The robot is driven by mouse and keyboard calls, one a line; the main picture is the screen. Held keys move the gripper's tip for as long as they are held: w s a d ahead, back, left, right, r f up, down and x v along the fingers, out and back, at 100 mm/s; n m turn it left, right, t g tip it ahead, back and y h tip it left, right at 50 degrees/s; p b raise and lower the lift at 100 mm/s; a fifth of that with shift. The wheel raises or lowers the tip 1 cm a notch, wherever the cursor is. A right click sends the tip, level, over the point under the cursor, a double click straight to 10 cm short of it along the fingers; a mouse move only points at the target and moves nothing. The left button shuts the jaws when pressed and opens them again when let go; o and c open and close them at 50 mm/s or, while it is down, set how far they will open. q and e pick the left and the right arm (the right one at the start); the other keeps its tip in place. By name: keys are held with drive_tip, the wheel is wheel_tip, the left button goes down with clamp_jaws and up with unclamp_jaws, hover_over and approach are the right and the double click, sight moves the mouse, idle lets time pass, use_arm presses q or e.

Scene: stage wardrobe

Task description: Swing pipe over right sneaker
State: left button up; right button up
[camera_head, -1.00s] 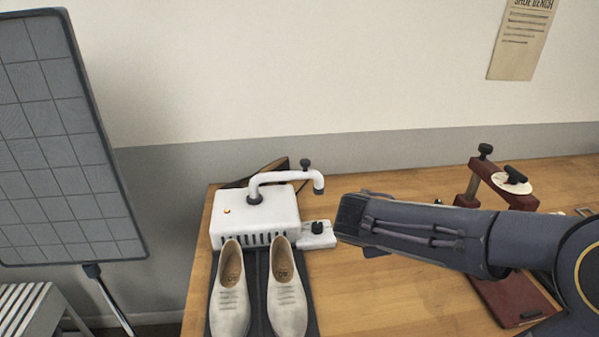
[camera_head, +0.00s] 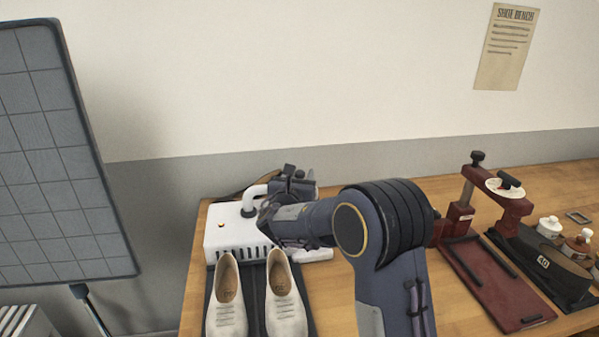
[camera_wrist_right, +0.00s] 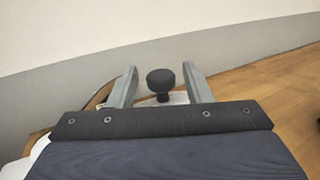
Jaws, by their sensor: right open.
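A white machine (camera_head: 225,228) with a slotted front stands at the back left of the wooden bench. Its white pipe (camera_head: 256,191) rises from a dark collar and bends right; my right gripper (camera_head: 297,177) hides most of its far end. In the right wrist view a black knob (camera_wrist_right: 161,82) stands between the two open fingers (camera_wrist_right: 158,88), with a gap on each side. Two cream sneakers stand side by side in front of the machine, the left one (camera_head: 227,300) and the right sneaker (camera_head: 286,300). My left gripper is not in view.
A dark mat (camera_head: 255,318) lies under the sneakers. A red clamp stand (camera_head: 490,290) stands to the right, with a black form marked 40 (camera_head: 543,264) and small jars beside it. A gridded panel (camera_head: 62,160) stands at the left.

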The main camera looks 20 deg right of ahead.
drive_tip(key=shift+w+d, duration=0.35)
drive_tip(key=shift+w, duration=0.05)
drive_tip(key=shift+c, duration=0.3)
clamp_jaws()
drive_tip(key=shift+s, duration=0.15)
